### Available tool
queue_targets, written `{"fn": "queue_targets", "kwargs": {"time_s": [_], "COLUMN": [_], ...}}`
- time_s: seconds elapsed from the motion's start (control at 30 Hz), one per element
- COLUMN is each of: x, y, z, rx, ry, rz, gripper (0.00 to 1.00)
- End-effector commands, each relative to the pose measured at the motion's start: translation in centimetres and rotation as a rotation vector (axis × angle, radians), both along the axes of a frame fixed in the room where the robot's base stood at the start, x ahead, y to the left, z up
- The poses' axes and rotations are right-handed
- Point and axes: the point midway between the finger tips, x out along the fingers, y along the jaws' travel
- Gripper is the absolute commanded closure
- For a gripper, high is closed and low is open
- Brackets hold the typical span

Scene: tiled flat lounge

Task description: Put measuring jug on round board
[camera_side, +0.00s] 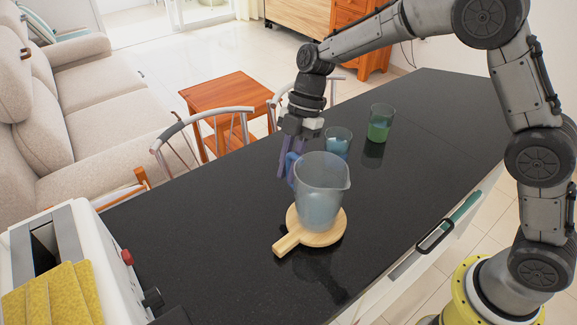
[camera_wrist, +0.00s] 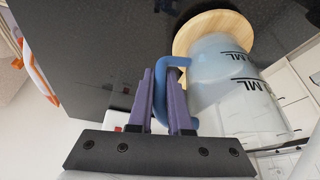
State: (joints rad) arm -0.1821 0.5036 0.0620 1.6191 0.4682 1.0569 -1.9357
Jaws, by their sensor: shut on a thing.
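The measuring jug (camera_side: 321,190) is a translucent blue-grey vessel with a blue handle. It stands upright at the round board in the side view; I cannot tell whether its base touches the wood. The round board (camera_side: 333,235) is pale wood with a short handle pointing to the lower left. My gripper (camera_side: 286,168) is at the jug's left side, its purple fingers shut on the jug's handle. In the wrist view the fingers (camera_wrist: 168,98) close around the blue handle (camera_wrist: 160,78), with the jug (camera_wrist: 225,85) to the right and the board (camera_wrist: 205,22) behind it.
A blue glass (camera_side: 338,143) and a green glass (camera_side: 380,123) stand behind the jug on the black counter (camera_side: 440,130). A white toaster (camera_side: 75,260) with yellow sponge-like slices (camera_side: 55,300) is at the lower left. Counter space right of the board is clear.

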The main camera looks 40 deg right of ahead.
Motion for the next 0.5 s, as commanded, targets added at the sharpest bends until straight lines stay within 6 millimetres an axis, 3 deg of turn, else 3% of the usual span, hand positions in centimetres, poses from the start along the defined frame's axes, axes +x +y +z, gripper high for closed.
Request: {"fn": "queue_targets", "kwargs": {"time_s": [0.27,0.3,0.43,0.5], "x": [0.01,0.01,0.01,0.01], "y": [0.02,0.0,0.01,0.01], "z": [-0.19,-0.2,-0.18,-0.18], "rx": [0.001,0.0,0.0,0.0], "ry": [-0.001,-0.001,-0.001,-0.001], "rz": [0.0,0.0,0.0,0.0], "gripper": [1.0,0.76,0.53,0.53]}}
